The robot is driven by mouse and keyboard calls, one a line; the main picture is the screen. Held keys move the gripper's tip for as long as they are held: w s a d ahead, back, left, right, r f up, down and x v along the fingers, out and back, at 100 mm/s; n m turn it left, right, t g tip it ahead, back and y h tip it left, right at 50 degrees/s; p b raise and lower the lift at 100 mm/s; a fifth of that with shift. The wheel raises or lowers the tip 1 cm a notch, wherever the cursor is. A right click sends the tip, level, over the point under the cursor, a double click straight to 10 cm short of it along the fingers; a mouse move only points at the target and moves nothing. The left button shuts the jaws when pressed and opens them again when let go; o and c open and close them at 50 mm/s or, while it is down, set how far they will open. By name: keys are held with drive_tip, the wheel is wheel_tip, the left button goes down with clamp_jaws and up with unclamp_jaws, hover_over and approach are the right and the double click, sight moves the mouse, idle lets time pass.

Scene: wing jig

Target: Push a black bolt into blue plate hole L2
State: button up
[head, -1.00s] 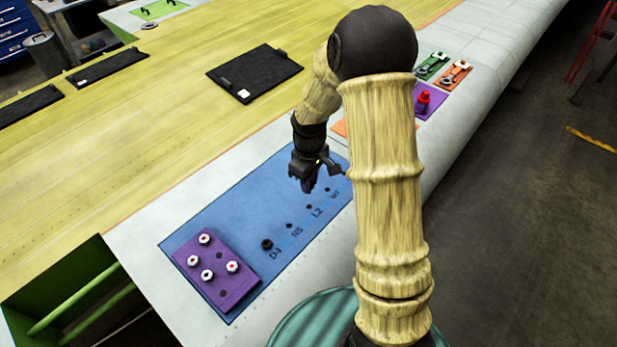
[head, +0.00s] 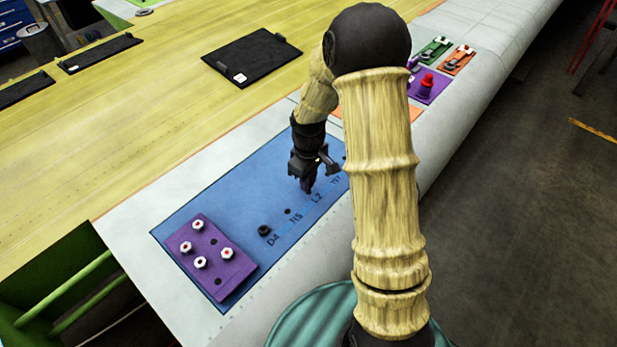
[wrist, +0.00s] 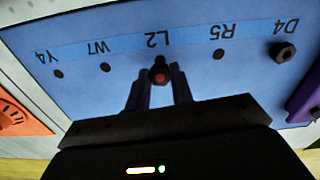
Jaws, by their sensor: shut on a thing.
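The blue plate (head: 215,215) lies on the grey wing surface, with a row of labelled holes. In the wrist view its labels (wrist: 164,40) read Y4, W7, L2, R5, D4. My gripper (wrist: 160,88) is shut on a black bolt (wrist: 159,75) with a reddish end, located at the L2 label. The bolt and fingertips cover hole L2, so I cannot tell how deep the bolt sits. In the head view my gripper (head: 308,186) points down close to the plate beside the L2 label. Another black bolt (wrist: 282,51) stands at D4.
A purple block (head: 238,265) with several white, red-centred bolts and bare holes sits on the plate's near left end. Holes R5 (wrist: 218,56), W7 (wrist: 105,67) and Y4 (wrist: 58,73) look empty. An orange plate (wrist: 20,118) lies beyond the Y4 end.

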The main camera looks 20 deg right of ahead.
drive_tip(key=shift+f, duration=0.1)
idle(0.7)
drive_tip(key=shift+f+b, duration=0.8)
drive_tip(key=shift+f, duration=0.35)
drive_tip(key=o, duration=1)
drive_tip(key=shift+o, duration=0.2)
drive_tip(key=shift+r, duration=0.15)
wheel_tip(320, 180, up, 17)
drive_tip(key=b, duration=0.3)
drive_tip(key=shift+r, duration=0.2)
